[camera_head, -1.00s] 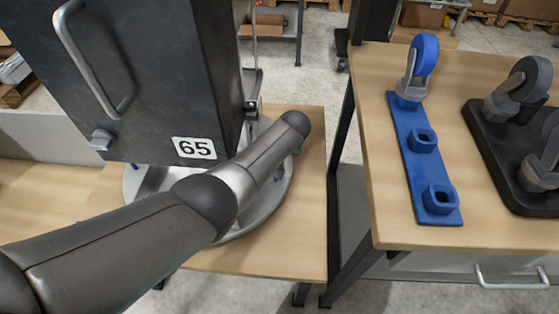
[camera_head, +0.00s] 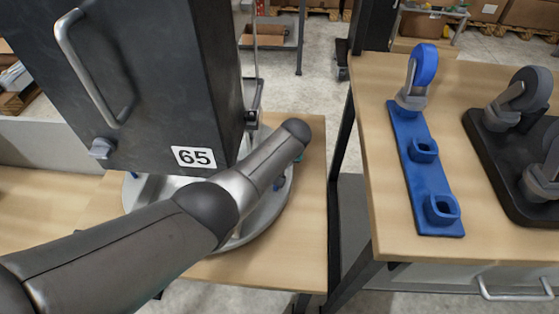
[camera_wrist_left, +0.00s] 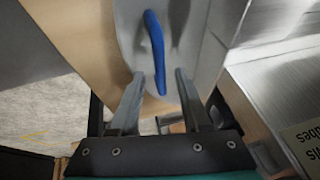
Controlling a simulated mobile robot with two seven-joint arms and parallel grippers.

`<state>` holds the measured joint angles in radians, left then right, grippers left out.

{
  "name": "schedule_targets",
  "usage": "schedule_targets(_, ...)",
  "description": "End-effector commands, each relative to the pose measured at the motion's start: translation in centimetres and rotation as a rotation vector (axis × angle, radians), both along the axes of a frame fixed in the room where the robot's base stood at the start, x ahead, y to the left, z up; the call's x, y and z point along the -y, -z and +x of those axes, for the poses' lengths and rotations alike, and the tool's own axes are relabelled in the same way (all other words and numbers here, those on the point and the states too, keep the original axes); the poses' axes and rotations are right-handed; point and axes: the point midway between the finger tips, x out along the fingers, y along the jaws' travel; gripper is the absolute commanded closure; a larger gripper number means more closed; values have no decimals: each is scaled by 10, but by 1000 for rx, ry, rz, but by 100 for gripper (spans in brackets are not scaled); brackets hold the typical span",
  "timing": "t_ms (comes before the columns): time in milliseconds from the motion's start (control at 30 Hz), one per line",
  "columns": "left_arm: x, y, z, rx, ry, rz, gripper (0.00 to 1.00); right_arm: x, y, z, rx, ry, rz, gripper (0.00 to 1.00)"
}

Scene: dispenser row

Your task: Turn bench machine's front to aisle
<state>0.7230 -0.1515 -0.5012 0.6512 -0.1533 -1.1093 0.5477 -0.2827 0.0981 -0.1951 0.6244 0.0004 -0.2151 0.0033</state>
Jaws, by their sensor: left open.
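My right gripper is out of view.
A second wooden table (camera_head: 390,180) stands to the right across a narrow gap. It bears a blue rack (camera_head: 416,180) with a blue caster wheel (camera_head: 424,65), and a black tray (camera_head: 500,160) with grey casters. The bench's front right corner is bare.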

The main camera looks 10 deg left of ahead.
Motion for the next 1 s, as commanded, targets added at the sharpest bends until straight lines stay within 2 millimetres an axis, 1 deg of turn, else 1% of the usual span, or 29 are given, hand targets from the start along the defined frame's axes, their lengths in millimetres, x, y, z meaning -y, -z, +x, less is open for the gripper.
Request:
schedule_targets(167, 1, -5, -3, -2, 1, 0, 53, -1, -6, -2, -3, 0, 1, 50)
schedule_targets(267, 2, -14, -6, -2, 0, 0, 53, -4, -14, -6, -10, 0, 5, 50)
schedule_targets(500, 9, -47, -18, 0, 0, -1, 53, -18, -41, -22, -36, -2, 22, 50)
schedule_targets(700, 15, -76, -31, 0, 0, -1, 53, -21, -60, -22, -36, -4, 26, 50)
schedule_targets(1000, 25, -119, -49, 1, 0, -2, 53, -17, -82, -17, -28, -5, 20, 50)
